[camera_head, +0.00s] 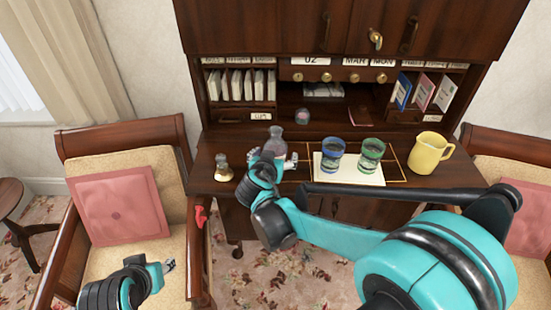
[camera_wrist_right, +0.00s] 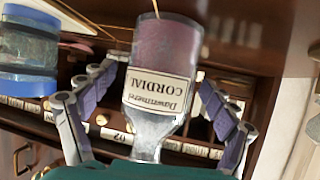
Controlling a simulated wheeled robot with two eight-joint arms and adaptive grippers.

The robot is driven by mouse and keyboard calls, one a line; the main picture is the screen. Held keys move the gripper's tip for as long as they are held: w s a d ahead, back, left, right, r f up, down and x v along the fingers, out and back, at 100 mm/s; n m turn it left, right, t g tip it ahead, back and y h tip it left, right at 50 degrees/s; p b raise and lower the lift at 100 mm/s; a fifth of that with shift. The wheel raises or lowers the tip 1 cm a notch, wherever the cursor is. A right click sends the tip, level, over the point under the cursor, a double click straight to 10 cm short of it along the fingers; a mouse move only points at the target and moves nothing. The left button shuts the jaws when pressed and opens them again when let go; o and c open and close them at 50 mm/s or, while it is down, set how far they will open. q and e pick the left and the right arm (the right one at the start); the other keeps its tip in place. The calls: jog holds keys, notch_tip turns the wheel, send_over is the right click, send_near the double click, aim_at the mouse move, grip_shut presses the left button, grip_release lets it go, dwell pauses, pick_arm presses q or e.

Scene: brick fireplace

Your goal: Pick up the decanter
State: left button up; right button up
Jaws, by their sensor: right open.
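The decanter (camera_head: 276,142) is a clear glass bottle with pinkish contents, standing on the desk top left of the two cups. In the right wrist view the decanter (camera_wrist_right: 163,60) appears upside down, with a cream label reading "CORDIAL". My right gripper (camera_head: 272,159) is at the decanter, partly hiding its lower part in the head view. In the wrist view its fingers (camera_wrist_right: 163,84) are open, one on each side of the bottle, with visible gaps. My left gripper (camera_head: 169,266) is low at the left, over the chair area, away from the desk; its fingers are too small to judge.
A blue-rimmed cup (camera_head: 331,158) and a green-rimmed cup (camera_head: 370,156) stand on a pale sheet (camera_head: 348,178) to the right. A yellow pitcher (camera_head: 428,153) is further right. A small brass bell-like object (camera_head: 223,168) stands left. Desk shelves rise behind.

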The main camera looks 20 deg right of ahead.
jog(key=shift+w+d+f, duration=0.15)
jog(key=shift+w+f, duration=0.05)
jog(key=shift+w, duration=0.15)
jog(key=shift+s+r, duration=0.1)
